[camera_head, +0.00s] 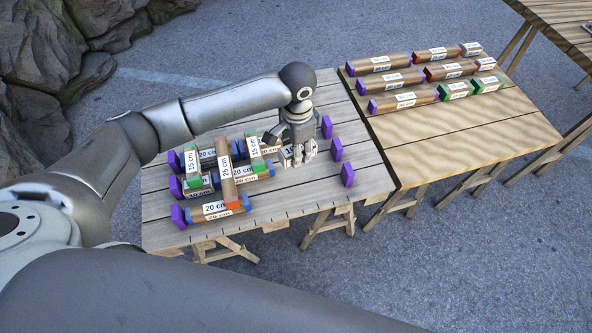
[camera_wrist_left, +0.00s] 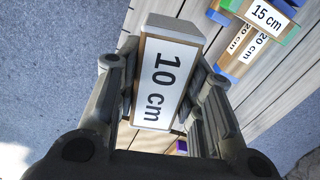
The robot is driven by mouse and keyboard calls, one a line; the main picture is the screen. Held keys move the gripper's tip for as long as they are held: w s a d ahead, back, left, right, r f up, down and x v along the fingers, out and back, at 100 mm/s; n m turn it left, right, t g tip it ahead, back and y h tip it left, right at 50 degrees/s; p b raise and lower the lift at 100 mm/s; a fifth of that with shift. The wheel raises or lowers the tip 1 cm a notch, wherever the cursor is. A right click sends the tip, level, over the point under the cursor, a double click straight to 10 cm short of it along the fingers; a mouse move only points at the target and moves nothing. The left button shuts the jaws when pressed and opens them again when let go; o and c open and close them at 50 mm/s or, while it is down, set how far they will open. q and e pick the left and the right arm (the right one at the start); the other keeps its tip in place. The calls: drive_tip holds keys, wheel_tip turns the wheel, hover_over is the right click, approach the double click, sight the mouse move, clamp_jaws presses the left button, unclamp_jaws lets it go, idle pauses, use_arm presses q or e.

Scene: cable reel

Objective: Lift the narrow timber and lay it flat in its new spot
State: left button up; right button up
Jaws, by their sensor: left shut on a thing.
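My left gripper (camera_head: 298,158) is over the right part of the near table and is shut on a short timber labelled 10 cm (camera_wrist_left: 168,80). In the left wrist view the timber, with a pale grey end, sits between both fingers of the gripper (camera_wrist_left: 160,105). In the head view the gripper hides most of it, and I cannot tell whether it touches the table. Left of it, a 25 cm timber (camera_head: 229,172) with red ends and two 15 cm timbers with green ends (camera_head: 192,165) (camera_head: 255,150) lie across 20 cm timbers with blue ends (camera_head: 216,211). My right gripper is out of view.
The near table (camera_head: 275,205) has purple blocks (camera_head: 347,174) along its right side and more (camera_head: 177,215) on its left. A second table (camera_head: 440,140) holds rows of labelled timbers (camera_head: 405,100) at its back; its front is bare. Rocks stand at the far left.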

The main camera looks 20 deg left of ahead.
use_arm(q)
wheel_tip(320, 180, down, 8)
drive_tip(key=m+b, duration=0.1)
drive_tip(key=m, duration=0.1)
drive_tip(key=b, duration=1)
hover_over(297, 193)
wheel_tip(297, 193, down, 8)
drive_tip(key=shift+r, duration=0.2)
drive_tip(key=shift+f, duration=0.35)
drive_tip(key=shift+f+b, duration=0.4)
drive_tip(key=shift+f, duration=1.5)
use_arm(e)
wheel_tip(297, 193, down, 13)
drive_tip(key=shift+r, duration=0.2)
use_arm(q)
drive_tip(key=shift+r, duration=0.1)
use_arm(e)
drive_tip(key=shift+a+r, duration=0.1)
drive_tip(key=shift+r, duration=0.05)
use_arm(q)
drive_tip(key=shift+p, duration=0.55)
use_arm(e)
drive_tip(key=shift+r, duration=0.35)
use_arm(q)
drive_tip(key=shift+f, duration=0.35)
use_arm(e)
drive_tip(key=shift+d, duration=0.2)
